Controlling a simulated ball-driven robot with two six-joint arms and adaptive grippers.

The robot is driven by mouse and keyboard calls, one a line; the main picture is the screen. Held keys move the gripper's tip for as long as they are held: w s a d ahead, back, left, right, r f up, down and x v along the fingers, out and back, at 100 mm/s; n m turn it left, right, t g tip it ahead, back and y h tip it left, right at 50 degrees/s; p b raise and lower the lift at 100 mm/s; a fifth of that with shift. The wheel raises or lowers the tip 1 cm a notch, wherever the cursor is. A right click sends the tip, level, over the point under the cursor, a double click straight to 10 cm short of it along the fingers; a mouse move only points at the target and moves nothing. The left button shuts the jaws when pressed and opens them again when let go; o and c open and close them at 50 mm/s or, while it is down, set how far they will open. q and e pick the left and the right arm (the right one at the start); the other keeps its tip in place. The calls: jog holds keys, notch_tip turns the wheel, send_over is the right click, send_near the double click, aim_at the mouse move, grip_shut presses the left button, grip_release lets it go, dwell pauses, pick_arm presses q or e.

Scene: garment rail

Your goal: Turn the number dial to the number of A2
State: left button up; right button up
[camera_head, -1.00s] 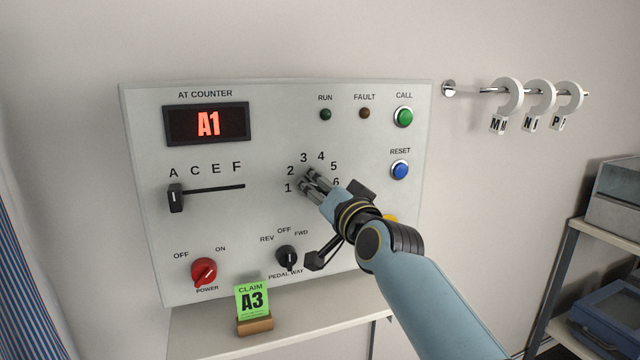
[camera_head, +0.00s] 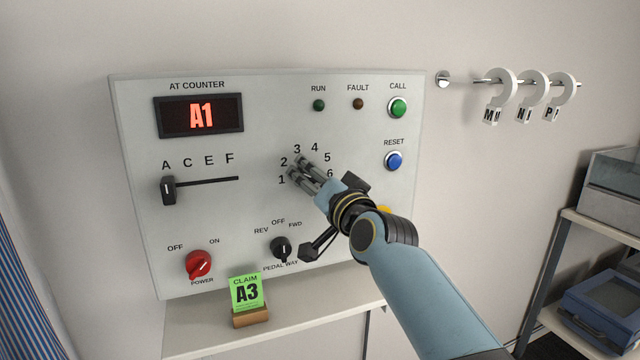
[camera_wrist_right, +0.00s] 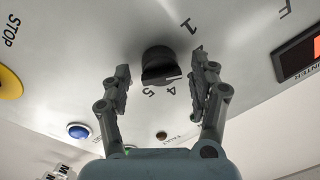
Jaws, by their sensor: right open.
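The number dial (camera_wrist_right: 158,62) is a black round knob with a raised grip bar, seen in the right wrist view with numerals 1, 4 and 5 readable around it. Its pointer direction is not clear. My right gripper (camera_wrist_right: 163,73) is open, with one finger on each side of the dial; I cannot tell whether they touch it. In the head view the right gripper (camera_head: 296,165) covers the dial, among numerals 1 to 6. The green claim ticket (camera_head: 246,291) reads A3. My left gripper is not in view.
The letter slider (camera_head: 168,190) sits at A. The red power knob (camera_head: 198,264), pedal way knob (camera_head: 281,248), green call button (camera_head: 398,107) and blue reset button (camera_head: 394,160) share the panel. The rail with tags (camera_head: 530,85) and a shelf (camera_head: 600,226) are at right.

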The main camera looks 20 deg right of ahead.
jog(key=s+d, duration=0.1)
jog(key=s, duration=1.1)
jog(key=shift+f, duration=0.3)
jog(key=shift+w, duration=0.1)
